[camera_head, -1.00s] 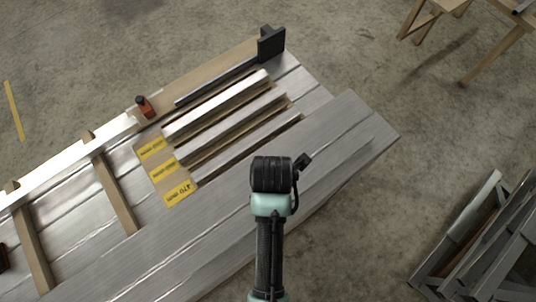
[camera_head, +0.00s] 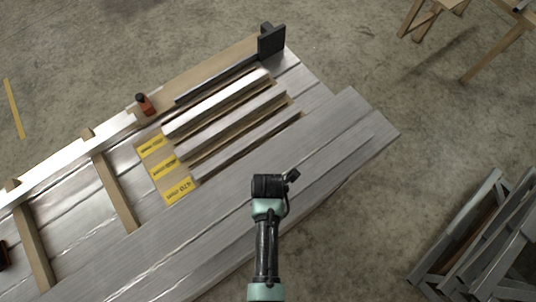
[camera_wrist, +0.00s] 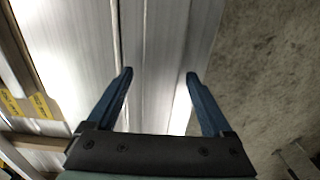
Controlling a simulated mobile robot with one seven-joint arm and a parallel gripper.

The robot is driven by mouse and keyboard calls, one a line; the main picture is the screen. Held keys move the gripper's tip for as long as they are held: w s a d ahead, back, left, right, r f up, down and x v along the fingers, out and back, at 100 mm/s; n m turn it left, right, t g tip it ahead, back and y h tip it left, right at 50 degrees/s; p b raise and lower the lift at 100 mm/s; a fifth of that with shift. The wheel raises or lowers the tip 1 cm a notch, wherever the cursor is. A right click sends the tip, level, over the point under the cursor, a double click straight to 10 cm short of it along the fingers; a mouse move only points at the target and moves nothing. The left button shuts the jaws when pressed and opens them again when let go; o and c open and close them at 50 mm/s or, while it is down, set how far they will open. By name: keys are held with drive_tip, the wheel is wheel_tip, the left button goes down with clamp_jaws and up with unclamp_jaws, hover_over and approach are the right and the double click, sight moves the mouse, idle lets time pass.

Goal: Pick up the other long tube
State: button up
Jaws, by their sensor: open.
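A long, bright aluminium tube (camera_head: 75,162) lies along the far left edge of the aluminium surface, across wooden strips. Its left end runs out of the head view. My gripper (camera_wrist: 158,78) is open, with two blue fingers apart and nothing between them in the wrist view. In the head view my gripper's dark end (camera_head: 270,186) is over the near part of the aluminium surface (camera_head: 340,130), well right of the long tube; its fingers are hidden there. Pale metal panels with a seam show beneath the fingers in the wrist view.
Shorter metal pieces (camera_head: 215,105) lie in parallel beside yellow labels (camera_head: 165,168). A black stop (camera_head: 271,42) and an orange-black item (camera_head: 145,104) stand along the back. Wooden strips (camera_head: 115,192) cross the left side. Grey metal frames (camera_head: 480,235) stand on the right floor.

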drive_tip(key=shift+f, duration=0.4)
clamp_jaws()
drive_tip(key=shift+w+r, duration=0.1)
idle(1.1)
